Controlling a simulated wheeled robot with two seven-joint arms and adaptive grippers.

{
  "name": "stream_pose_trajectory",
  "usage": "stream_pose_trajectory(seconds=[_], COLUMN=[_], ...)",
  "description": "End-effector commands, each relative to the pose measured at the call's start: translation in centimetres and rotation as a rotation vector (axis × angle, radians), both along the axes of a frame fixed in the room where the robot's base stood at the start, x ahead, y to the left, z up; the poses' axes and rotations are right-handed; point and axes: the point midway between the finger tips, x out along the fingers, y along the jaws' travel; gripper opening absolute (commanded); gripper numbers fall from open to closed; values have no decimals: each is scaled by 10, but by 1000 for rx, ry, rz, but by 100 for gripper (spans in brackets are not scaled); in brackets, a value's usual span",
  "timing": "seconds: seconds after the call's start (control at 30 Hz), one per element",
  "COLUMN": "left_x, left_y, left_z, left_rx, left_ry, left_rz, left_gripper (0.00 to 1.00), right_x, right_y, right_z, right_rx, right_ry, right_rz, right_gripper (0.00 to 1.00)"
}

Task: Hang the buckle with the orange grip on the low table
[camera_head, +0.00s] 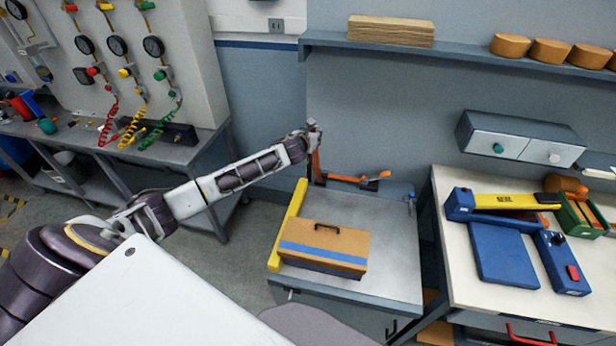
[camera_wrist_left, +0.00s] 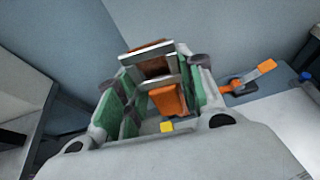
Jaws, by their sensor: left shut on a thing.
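My left gripper (camera_head: 312,128) is at the end of my outstretched arm, in front of the wall above the back left of the low table (camera_head: 385,265). In the left wrist view its green-padded fingers (camera_wrist_left: 155,100) are shut on the buckle, a metal frame with an orange grip (camera_wrist_left: 168,101). In the head view an orange upright part (camera_head: 317,166) shows just below the gripper; I cannot tell whether it is the buckle or touches the table. My right gripper is not in view.
On the low table are a brown case with a blue stripe (camera_head: 325,244), a yellow bar (camera_head: 288,225) and an orange-handled clamp (camera_head: 366,181), which also shows in the wrist view (camera_wrist_left: 248,79). A workbench with blue tools (camera_head: 503,255) stands right. The low table's right part is clear.

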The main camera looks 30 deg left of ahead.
Motion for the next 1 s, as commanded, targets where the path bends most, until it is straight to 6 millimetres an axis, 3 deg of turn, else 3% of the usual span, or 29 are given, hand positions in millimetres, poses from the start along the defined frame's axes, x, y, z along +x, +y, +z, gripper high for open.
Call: stream_pose_trajectory(seconds=[0.03,0.2,0.4,0.53,1.0], left_x=[-1,-3,-7,-6,-5], left_y=[10,39,64,65,60], left_z=[-15,-54,-86,-94,-93], left_rx=[1,1,0,-1,0], left_ry=[4,4,2,-1,0], left_rz=[11,47,77,73,64], left_gripper=[14,14,14,14,14], right_x=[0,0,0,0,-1], right_y=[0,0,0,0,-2], right_z=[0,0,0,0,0], right_rx=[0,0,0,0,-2], right_ry=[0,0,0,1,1], right_rz=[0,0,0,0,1], right_gripper=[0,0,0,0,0])
